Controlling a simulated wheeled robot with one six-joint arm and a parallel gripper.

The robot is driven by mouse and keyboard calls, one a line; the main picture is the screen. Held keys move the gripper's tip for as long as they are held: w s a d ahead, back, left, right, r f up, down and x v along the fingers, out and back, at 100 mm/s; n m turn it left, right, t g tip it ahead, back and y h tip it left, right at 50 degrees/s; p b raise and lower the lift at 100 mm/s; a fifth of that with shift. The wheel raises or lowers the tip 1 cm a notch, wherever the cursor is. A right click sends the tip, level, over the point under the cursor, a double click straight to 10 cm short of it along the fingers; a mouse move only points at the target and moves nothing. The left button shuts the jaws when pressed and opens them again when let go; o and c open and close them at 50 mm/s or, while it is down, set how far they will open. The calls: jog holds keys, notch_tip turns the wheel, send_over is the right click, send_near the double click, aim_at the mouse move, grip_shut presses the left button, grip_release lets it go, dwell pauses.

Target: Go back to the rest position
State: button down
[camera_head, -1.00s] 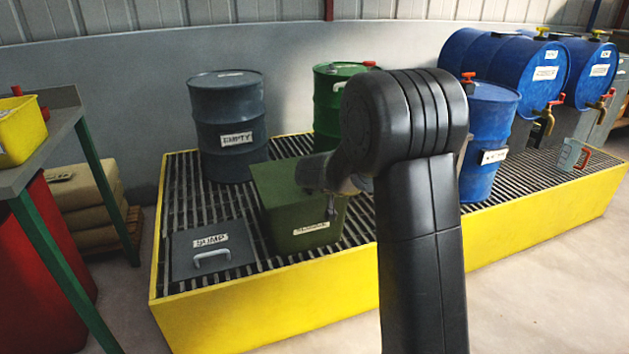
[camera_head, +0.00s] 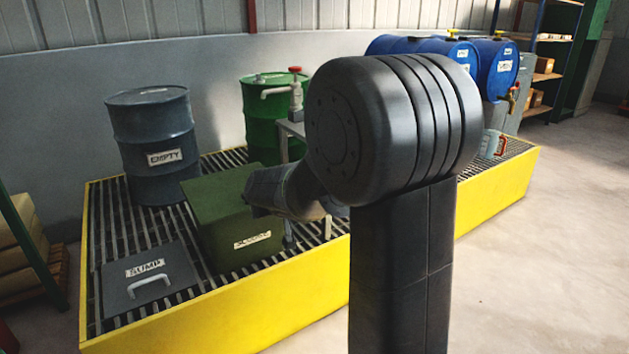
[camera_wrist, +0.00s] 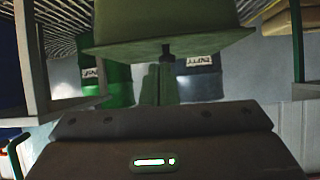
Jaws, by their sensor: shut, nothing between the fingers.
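My arm rises in the middle of the head view, with its large black joint in front of the drums. My gripper is hidden behind it there. In the wrist view, my gripper (camera_wrist: 161,70) shows as two narrow fingers close together above the dark housing, shut and empty. The green box (camera_head: 222,222) stands on the grating left of my arm. In the wrist view, which is upside down, the green box (camera_wrist: 170,25) fills the top middle, beyond the fingertips. I cannot tell how large the gap to it is.
A yellow-sided spill platform (camera_head: 240,318) spans the view. On it are a grey drum (camera_head: 152,145), a green drum (camera_head: 262,125) and a grey sump cover (camera_head: 150,278). Blue drums (camera_head: 494,68) lie at the back right. The floor (camera_head: 540,270) at the right is clear.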

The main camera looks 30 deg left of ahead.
jog(key=shift+r, duration=0.1)
jog(key=w+a+r+p, duration=0.1)
jog(key=a+p, duration=0.1)
jog(key=w+a+r+p, duration=0.1)
jog(key=w+a, duration=0.1)
jog(key=a, duration=0.1)
jog(key=w+a+r+p, duration=0.1)
jog(key=a+p, duration=0.1)
jog(key=shift+w+a+r+p, duration=0.2)
jog(key=shift+a+p, duration=0.15)
jog(key=shift+a, duration=0.05)
jog(key=shift+a+f+b, duration=0.15)
jog(key=shift+f+b, duration=0.15)
jog(key=shift+f, duration=0.8)
jog(key=shift+r, duration=0.1)
